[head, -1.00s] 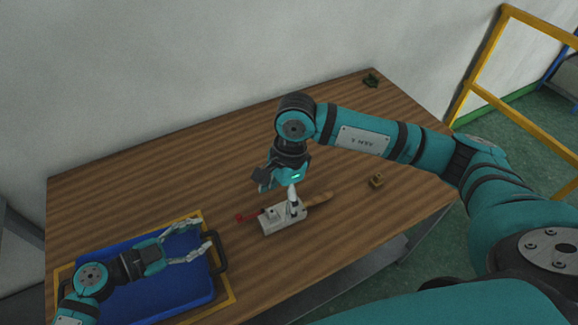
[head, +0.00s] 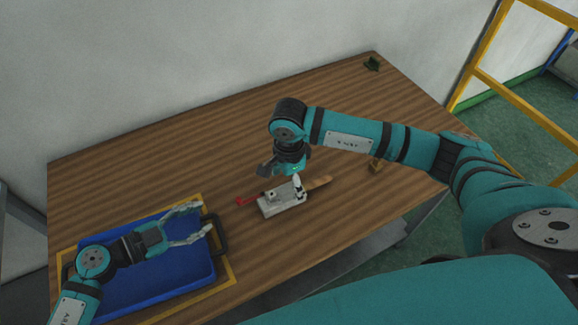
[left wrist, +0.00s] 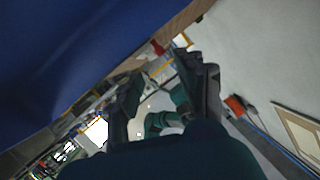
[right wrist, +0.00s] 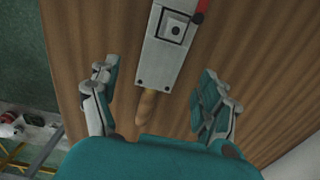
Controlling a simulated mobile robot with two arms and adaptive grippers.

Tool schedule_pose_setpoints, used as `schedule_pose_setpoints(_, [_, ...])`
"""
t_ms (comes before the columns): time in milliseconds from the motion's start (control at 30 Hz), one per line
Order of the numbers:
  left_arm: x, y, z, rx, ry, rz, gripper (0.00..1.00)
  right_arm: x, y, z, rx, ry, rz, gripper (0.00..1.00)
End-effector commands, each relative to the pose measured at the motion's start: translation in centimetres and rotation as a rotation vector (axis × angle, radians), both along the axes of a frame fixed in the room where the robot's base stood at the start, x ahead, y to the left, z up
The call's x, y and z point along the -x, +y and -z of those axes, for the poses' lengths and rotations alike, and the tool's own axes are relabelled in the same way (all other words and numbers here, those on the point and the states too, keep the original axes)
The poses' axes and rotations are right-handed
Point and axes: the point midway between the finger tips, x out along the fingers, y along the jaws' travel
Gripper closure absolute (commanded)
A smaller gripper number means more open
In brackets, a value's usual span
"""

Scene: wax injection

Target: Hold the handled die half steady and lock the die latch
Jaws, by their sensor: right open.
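The die (head: 283,202) is a pale metal block lying on the table, with a wooden handle (head: 320,182) at its right end and a red lever (head: 247,200) at its left end. In the right wrist view the die (right wrist: 160,62), the wooden handle (right wrist: 147,108) and part of the red lever (right wrist: 201,12) show. My right gripper (right wrist: 160,70) is open above the die, its fingers apart on either side of it. In the head view it partly covers the die's far side. My left gripper (head: 200,220) is open and empty over the blue tray.
The blue tray (head: 200,290) lies inside a yellow outline at the table's front left. A small brass-coloured part (head: 375,166) lies right of the die, partly behind my right arm. A small dark green object (head: 372,63) sits at the far corner.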

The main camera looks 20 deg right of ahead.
Motion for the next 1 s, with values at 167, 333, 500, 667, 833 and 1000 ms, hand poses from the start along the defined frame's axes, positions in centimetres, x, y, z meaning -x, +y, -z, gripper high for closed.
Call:
schedule_pose_setpoints(167, [0.0,0.0,0.0,0.000,0.000,0.000,0.62,0.1,0.0,3.1,0.000,0.002,0.002,0.21])
schedule_pose_setpoints(333, [0.0,0.0,0.0,0.000,0.000,0.000,0.62,0.0,0.0,4.8,-0.001,0.000,0.000,0.21])
schedule_pose_setpoints(500, [0.0,0.0,0.0,0.000,0.000,0.000,0.62,0.0,0.0,5.4,0.000,0.000,0.001,0.21])
schedule_pose_setpoints(667, [0.0,0.0,0.0,0.000,0.000,0.000,0.62,0.0,0.0,5.4,0.000,0.000,0.000,0.21])
schedule_pose_setpoints(833, [0.0,0.0,0.0,0.000,0.000,0.000,0.62,0.0,0.0,5.4,0.000,0.000,0.000,0.36])
schedule_pose_setpoints(1000, [0.0,0.0,0.0,0.000,0.000,0.000,0.62,0.0,0.0,5.4,0.000,-0.001,0.000,0.58])
